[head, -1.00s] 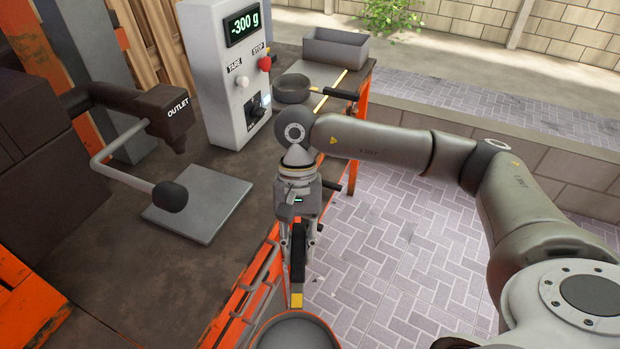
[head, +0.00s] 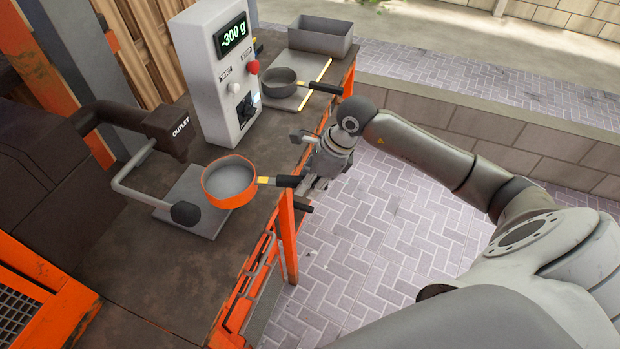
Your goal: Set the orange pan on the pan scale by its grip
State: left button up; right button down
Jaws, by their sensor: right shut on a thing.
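The orange pan (head: 228,184) is upright, with a grey inside and a dark grip (head: 287,181) that points right. My right gripper (head: 301,184) is shut on the grip's outer end, at the bench's right edge. The pan's bowl is over the right part of the grey scale plate (head: 188,184) and hides some of it. I cannot tell whether the bowl touches the plate. The scale's display (head: 233,35) reads -300 g. My left gripper is not in view.
The outlet (head: 172,128) and a lever with a dark knob (head: 186,213) stand close left of the pan. The white control box (head: 220,85) is behind it. A dark pan (head: 282,82) and a grey bin (head: 320,36) sit further back. The front bench top is clear.

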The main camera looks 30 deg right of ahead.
aim_at(271, 181)
jog(key=w+a, duration=0.2)
jog(key=a, duration=0.2)
jog(key=shift+w+f, duration=0.4)
jog(key=shift+w+a+f, duration=0.25)
jog(key=shift+w+a, duration=0.35)
jog(key=shift+a, duration=0.15)
jog(key=shift+w+a+f, duration=0.25)
jog(key=shift+w+a, duration=0.35)
jog(key=shift+a, duration=0.15)
jog(key=shift+w+a+f+b, duration=0.35)
jog(key=shift+a+f+b, duration=0.15)
jog(key=shift+b, duration=0.1)
jog(key=shift+d+f+b, duration=0.1)
jog(key=shift+f+b, duration=0.7)
jog(key=shift+f, duration=0.05)
jog(key=shift+s, duration=0.1)
jog(key=c, duration=1.2)
grip_release()
jog(key=shift+f, duration=0.15)
